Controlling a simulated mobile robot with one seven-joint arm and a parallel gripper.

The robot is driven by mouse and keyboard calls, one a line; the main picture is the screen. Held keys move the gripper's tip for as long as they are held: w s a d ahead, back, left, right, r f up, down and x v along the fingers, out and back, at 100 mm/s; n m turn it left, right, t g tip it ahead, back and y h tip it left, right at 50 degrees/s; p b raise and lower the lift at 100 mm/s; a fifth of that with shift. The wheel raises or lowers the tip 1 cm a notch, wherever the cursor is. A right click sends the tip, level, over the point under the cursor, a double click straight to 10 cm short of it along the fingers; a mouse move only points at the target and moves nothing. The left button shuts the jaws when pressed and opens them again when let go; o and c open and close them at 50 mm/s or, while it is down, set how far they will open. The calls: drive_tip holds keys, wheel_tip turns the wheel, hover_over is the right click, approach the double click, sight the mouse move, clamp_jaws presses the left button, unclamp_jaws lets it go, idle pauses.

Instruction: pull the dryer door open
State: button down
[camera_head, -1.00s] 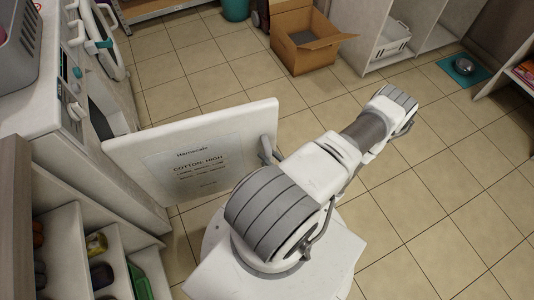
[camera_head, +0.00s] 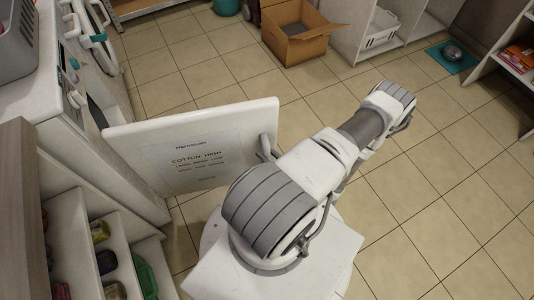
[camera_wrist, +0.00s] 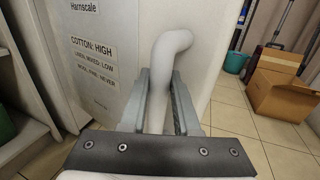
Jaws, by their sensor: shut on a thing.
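The dryer door (camera_head: 130,150) is a white panel with a printed label that reads "COTTON: HIGH". In the head view it stands swung out from the white dryer (camera_head: 75,125) at the left. Its grey handle (camera_head: 266,148) is at the door's right edge, partly hidden by my arm. In the wrist view the bent bar of the handle (camera_wrist: 172,45) rises between the two fingers of my gripper (camera_wrist: 160,100). The fingers are shut on the handle. The door face (camera_wrist: 125,20) fills the area behind. My gripper is hidden in the head view.
A shelf unit (camera_head: 75,240) with several small items stands at the lower left, close to the door. An open cardboard box (camera_head: 295,45) and a teal bucket (camera_head: 226,6) are at the back. A teal mat (camera_head: 452,57) lies at the right. The tiled floor between is clear.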

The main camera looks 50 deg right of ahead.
drive_tip(key=shift+w+a, duration=0.1)
drive_tip(key=shift+a, duration=0.1)
drive_tip(key=c, duration=0.8)
unclamp_jaws()
drive_tip(key=shift+o, duration=0.7)
drive_tip(key=shift+d, duration=0.1)
drive_tip(key=shift+s, duration=0.2)
